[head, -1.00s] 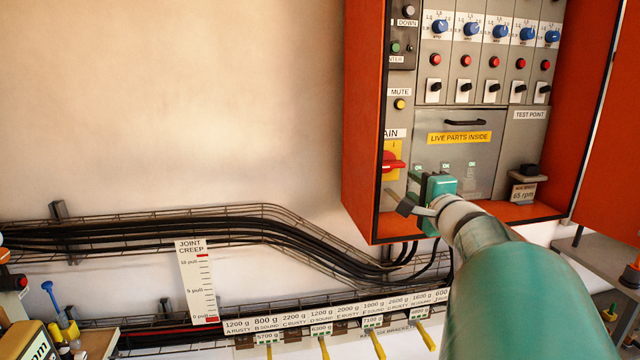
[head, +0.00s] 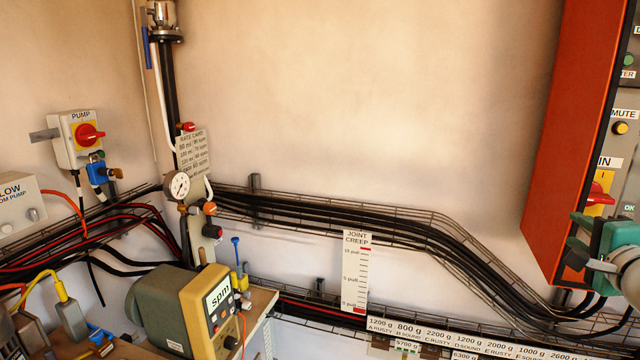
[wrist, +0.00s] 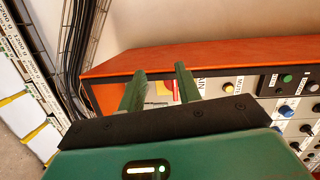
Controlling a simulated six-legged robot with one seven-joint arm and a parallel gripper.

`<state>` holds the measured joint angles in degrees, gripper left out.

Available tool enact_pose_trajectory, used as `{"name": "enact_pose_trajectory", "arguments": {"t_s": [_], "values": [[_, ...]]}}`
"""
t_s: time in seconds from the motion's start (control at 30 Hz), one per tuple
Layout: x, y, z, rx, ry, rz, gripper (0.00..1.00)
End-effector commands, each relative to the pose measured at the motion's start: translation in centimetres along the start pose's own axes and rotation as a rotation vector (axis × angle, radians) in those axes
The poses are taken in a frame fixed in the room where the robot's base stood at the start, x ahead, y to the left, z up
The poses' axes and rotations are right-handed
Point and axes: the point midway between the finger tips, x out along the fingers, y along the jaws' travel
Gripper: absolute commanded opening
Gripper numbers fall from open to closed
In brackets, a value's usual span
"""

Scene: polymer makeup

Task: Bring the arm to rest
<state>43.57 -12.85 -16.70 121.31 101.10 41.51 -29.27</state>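My gripper (head: 574,240) is at the right edge of the head view, in front of the lower left corner of the orange cabinet (head: 560,150). Most of my arm is out of that picture. In the wrist view my gripper (wrist: 161,84) has its two green fingers apart, with nothing held between them. The cabinet's orange side (wrist: 190,57) lies beyond the fingers. The red main switch (head: 598,196) is just above my gripper in the head view. In the wrist view, part of the red switch (wrist: 176,91) shows between the fingers. Contact cannot be told.
Cable trays (head: 330,213) run along the wall left of the cabinet. A yellow-fronted pump drive (head: 215,310) marked spm stands on the bench at lower left. The wall above the trays is bare.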

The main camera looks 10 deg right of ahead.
Motion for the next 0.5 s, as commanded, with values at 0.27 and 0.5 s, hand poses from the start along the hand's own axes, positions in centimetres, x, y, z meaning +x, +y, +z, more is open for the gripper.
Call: {"name": "enact_pose_trajectory", "arguments": {"t_s": [0.27,0.5], "values": [[-1.6,3.1,19.3,-0.308,-0.473,0.176,0.34],[-8.5,8.5,31.1,-0.704,-0.825,0.338,0.34]]}}
